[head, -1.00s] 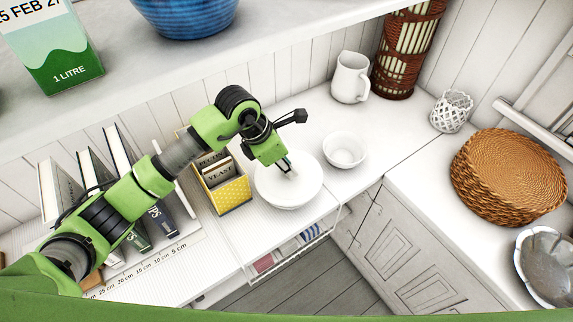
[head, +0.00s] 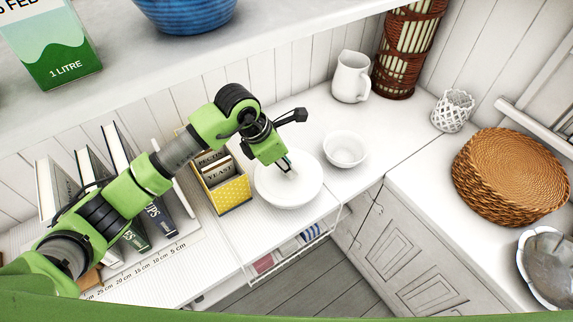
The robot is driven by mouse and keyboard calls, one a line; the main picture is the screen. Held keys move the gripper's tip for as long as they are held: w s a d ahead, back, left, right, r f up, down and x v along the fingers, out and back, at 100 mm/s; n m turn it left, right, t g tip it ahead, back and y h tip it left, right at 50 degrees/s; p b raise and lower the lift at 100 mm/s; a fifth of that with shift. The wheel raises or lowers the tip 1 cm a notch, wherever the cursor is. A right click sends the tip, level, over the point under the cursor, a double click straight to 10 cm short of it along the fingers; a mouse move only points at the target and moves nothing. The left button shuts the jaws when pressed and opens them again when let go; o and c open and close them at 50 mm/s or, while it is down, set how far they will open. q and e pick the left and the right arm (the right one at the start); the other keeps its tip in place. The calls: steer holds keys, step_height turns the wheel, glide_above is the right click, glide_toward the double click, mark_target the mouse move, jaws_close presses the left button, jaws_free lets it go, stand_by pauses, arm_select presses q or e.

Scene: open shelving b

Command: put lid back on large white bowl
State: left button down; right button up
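The large white bowl (head: 291,203) stands on the white counter. A pale round surface that looks like its lid (head: 308,172) lies across its top; whether it is seated evenly I cannot tell. My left gripper (head: 287,167) points down at the middle of this white top, its fingertips at or just over a small pale part there that may be the knob. The fingers are small and partly hidden by the gripper body, so I cannot tell whether they are closed on it. My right gripper is not in view.
A smaller white bowl (head: 345,150) stands close to the right. A yellow box of packets (head: 222,194) stands close to the left. A white jug (head: 350,78) and wicker-bound vase (head: 404,55) are behind. A shelf holding a blue bowl (head: 185,12) overhangs the counter.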

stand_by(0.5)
arm_select(q)
steer(key=shift+f+b, duration=0.1)
steer(key=shift+b, duration=0.2)
stand_by(0.4)
steer(key=c, duration=1.8)
jaws_free()
steer(key=shift+o, duration=0.6)
steer(key=o, duration=0.4)
steer(key=shift+r, duration=0.2)
steer(key=shift+r+p, duration=1.7)
steer(key=shift+r, duration=1.65)
